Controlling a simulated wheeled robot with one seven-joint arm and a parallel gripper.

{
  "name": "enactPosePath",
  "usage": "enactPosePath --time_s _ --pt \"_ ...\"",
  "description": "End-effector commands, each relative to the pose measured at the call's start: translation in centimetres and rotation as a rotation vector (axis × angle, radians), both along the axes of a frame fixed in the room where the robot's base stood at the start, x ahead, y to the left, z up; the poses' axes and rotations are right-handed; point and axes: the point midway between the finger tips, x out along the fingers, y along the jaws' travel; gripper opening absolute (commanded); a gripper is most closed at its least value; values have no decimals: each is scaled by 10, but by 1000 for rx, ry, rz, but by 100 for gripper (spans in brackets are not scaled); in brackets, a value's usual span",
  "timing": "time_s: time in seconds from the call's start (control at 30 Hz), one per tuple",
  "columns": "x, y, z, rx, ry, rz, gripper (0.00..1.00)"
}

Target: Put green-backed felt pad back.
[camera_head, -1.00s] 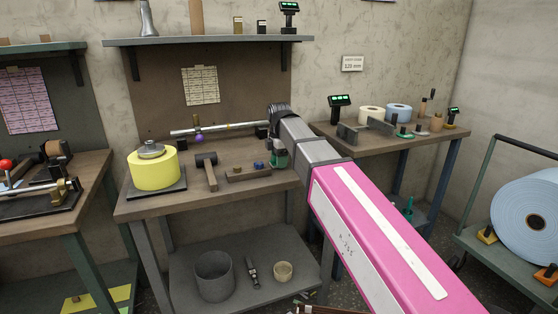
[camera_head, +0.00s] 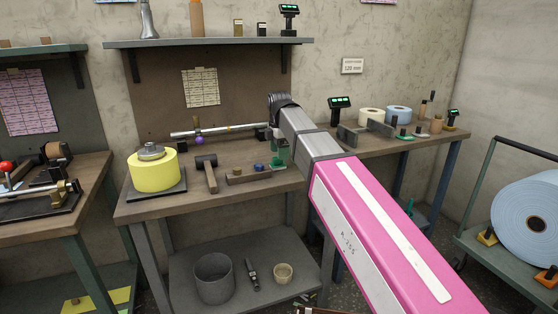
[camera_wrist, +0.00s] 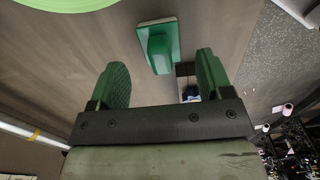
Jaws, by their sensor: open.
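The green-backed felt pad (camera_wrist: 158,48) is a green block grip on a flat green plate with a pale edge. It lies on the brown bench top in the wrist view, just beyond and between my fingertips, apart from both. My gripper (camera_wrist: 162,72) is open and empty, with green-faced fingers either side of the pad's line. In the head view my gripper (camera_head: 280,150) is over the right part of the middle bench (camera_head: 215,198), and I cannot clearly tell pad from fingers there.
A wooden block with a blue piece (camera_head: 248,173), a mallet (camera_head: 207,172) and a yellow roll (camera_head: 153,172) stand to the left. A metal rod (camera_head: 220,131) runs along the back. The right bench (camera_head: 445,138) holds rolls and small tools. My pink arm hides part of the scene.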

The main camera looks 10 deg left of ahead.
Motion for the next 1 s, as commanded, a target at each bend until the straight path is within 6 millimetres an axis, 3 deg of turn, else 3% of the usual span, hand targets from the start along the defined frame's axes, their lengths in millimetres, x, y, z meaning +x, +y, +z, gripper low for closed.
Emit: enactPosePath --time_s 0.2,0.4,0.6,1.0 --pt "1 1 41 1 -2 0 72" --pt "1 1 66 1 -1 0 72" --pt "0 0 76 0 0 0 72" --pt "0 0 76 0 0 -1 72"
